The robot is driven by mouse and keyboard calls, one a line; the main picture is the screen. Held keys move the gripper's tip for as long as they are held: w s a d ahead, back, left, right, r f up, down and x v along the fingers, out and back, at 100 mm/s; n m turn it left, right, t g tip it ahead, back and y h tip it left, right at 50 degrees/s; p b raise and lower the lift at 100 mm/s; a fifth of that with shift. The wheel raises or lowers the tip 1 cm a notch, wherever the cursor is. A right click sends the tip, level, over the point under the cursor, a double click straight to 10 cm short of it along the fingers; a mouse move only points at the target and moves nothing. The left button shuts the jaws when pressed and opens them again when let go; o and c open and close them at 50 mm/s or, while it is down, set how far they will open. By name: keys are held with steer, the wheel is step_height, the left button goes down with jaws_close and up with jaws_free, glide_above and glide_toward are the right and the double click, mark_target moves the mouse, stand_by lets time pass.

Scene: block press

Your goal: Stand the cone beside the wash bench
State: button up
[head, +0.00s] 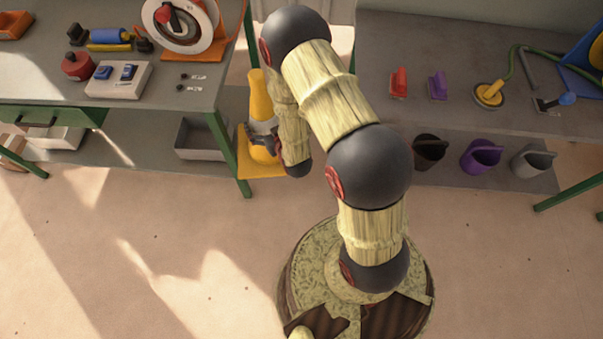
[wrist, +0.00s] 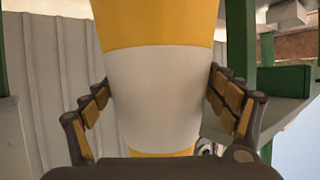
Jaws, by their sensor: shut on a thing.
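The cone (head: 260,93) is orange-yellow with a square base (head: 262,166). It looks upright, in the gap between the two benches. My gripper (head: 264,133) is shut on it partway up. In the wrist view my gripper's fingers (wrist: 160,102) press on both sides of the cone's white band (wrist: 150,85). I cannot tell whether the base touches the floor. The grey bench (head: 380,48) on the right, with buckets below, appears to be the wash bench; the cone is left of it. My arm hides part of the gap and that bench's left end.
The left workbench (head: 120,92) has green legs (head: 229,154), one close to the cone's base. A cable reel (head: 182,20) stands on it. A brown bucket (head: 430,151), a purple one (head: 480,156) and a grey one (head: 531,158) sit under the right bench. The front floor (head: 130,230) is clear.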

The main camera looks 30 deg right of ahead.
steer(key=shift+m+h, duration=0.4)
steer(key=w+d+f, duration=0.2)
steer(key=f, duration=0.1)
steer(key=w+d+f, duration=0.2)
steer(key=f, duration=0.2)
steer(key=w+d+f, duration=0.2)
steer(key=f, duration=0.1)
steer(key=shift+w+f+b, duration=0.25)
steer(key=shift+w+b, duration=0.05)
steer(key=shift+b, duration=0.1)
steer(key=d+f+b, duration=0.2)
steer(key=d+f, duration=0.2)
steer(key=f, duration=1)
steer(key=d+f+h+b, duration=0.1)
steer(key=d+f, duration=0.4)
steer(key=f, duration=1)
steer(key=d+f+m+b, duration=0.1)
steer(key=d+f+b, duration=0.3)
steer(key=f, duration=1)
steer(key=shift+s+d+f+h, duration=0.25)
steer(key=shift+s+d+h, duration=0.05)
steer(key=shift+d, duration=0.2)
steer(key=o, duration=1.9)
steer(key=shift+f, duration=0.15)
steer(key=shift+o, duration=0.4)
steer(key=shift+s, duration=0.1)
